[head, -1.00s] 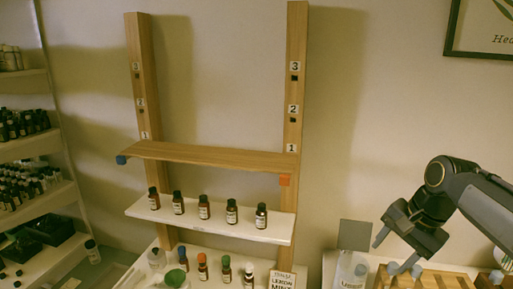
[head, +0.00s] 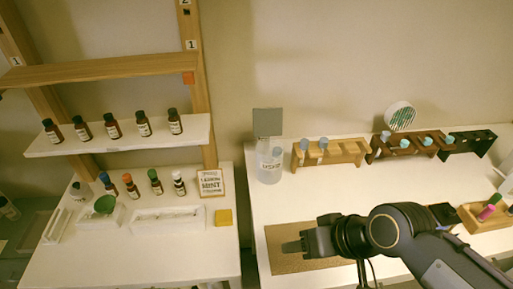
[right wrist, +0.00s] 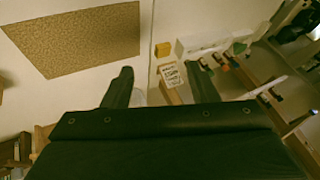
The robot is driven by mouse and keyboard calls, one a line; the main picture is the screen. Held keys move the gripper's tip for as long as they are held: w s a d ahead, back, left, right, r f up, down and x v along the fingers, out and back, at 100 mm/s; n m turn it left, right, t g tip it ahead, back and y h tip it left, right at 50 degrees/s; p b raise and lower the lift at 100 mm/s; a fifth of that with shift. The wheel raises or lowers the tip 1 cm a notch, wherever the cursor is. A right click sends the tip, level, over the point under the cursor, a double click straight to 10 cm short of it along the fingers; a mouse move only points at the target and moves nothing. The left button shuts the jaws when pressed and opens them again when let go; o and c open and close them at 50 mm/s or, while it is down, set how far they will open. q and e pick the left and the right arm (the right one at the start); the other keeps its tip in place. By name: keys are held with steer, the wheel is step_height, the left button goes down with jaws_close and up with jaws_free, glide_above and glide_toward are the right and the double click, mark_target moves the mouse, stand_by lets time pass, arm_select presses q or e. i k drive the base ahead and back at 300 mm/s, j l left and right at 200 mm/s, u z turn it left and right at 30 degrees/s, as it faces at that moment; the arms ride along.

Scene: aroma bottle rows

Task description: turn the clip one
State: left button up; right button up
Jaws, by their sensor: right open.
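An orange clip (head: 188,77) sits at the right end of the upper wooden shelf (head: 110,70), by the post's label 1 (head: 191,45). A small dark blue bit, likely the other clip, shows at the left picture edge. My right gripper (head: 290,246) is over the brown mat on the right table, pointing left, well apart from the orange clip. In the right wrist view its two fingers (right wrist: 160,82) are spread with nothing gripped between them. My left gripper is not in view.
Several bottles stand on the white shelf (head: 120,137) and on the lower left table. A lemon mint sign (head: 211,183) and yellow block (head: 223,217) are nearby. A clear bottle (head: 269,163) and wooden racks (head: 328,155) line the right table's back. The mat (head: 285,262) is bare.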

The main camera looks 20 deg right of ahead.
mark_target(404, 143)
steer(key=z, duration=1.8)
steer(key=k, duration=0.4)
steer(key=u, duration=0.4)
steer(key=k+u, duration=0.15)
steer(key=u, duration=0.25)
steer(key=j+u, duration=0.1)
steer(key=u, duration=0.25)
steer(key=k+u, duration=0.1)
steer(key=u, duration=0.3)
steer(key=l+u, duration=0.35)
steer(key=k+l+u, duration=0.1)
steer(key=l+u, duration=0.25)
steer(key=k+l+u, duration=0.15)
steer(key=l+u, duration=0.2)
steer(key=k+l+u, duration=0.2)
steer(key=l+u, duration=0.15)
steer(key=k+l, duration=0.3)
steer(key=l, duration=0.15)
steer(key=k+l, duration=0.25)
steer(key=l, duration=0.2)
steer(key=k+l, duration=0.3)
steer(key=l, duration=0.2)
steer(key=k+l, duration=0.25)
steer(key=l, duration=0.2)
steer(key=k+l, duration=0.3)
steer(key=l, duration=0.15)
